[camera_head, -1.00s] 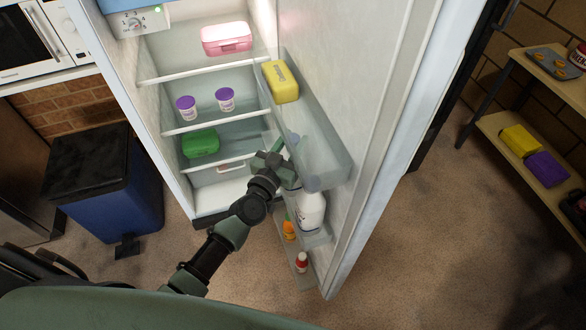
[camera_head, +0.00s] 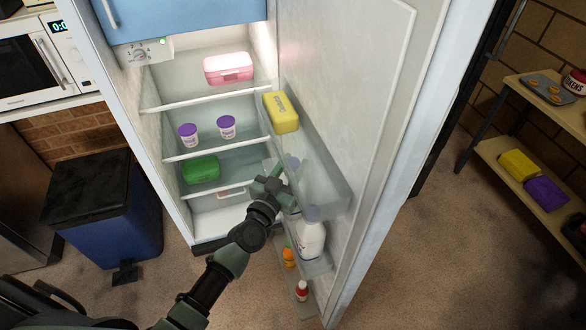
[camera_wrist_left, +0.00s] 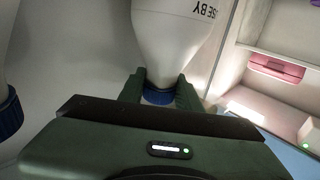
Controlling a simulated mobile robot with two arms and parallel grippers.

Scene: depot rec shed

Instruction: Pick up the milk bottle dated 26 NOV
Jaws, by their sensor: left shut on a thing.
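My left gripper (camera_head: 284,172) is at the inner side of the open fridge door, beside the door's shelves. In the left wrist view, my left gripper (camera_wrist_left: 160,92) is shut on the neck of a white milk bottle (camera_wrist_left: 172,40), just by its blue cap (camera_wrist_left: 160,97). Only the letters "SE BY" show on it; its date is out of view. In the head view this bottle is mostly hidden by the gripper and the clear door bin. A second white bottle (camera_head: 312,240) stands in the lower door shelf; its date cannot be read. My right gripper is not in view.
The clear upper door bin (camera_head: 318,190) is close to the gripper, with a yellow box (camera_head: 281,112) at its far end. An orange bottle (camera_head: 288,257) and a red-capped bottle (camera_head: 302,291) stand low in the door. Fridge shelves hold purple-lidded pots (camera_head: 188,134) and a green box (camera_head: 201,170).

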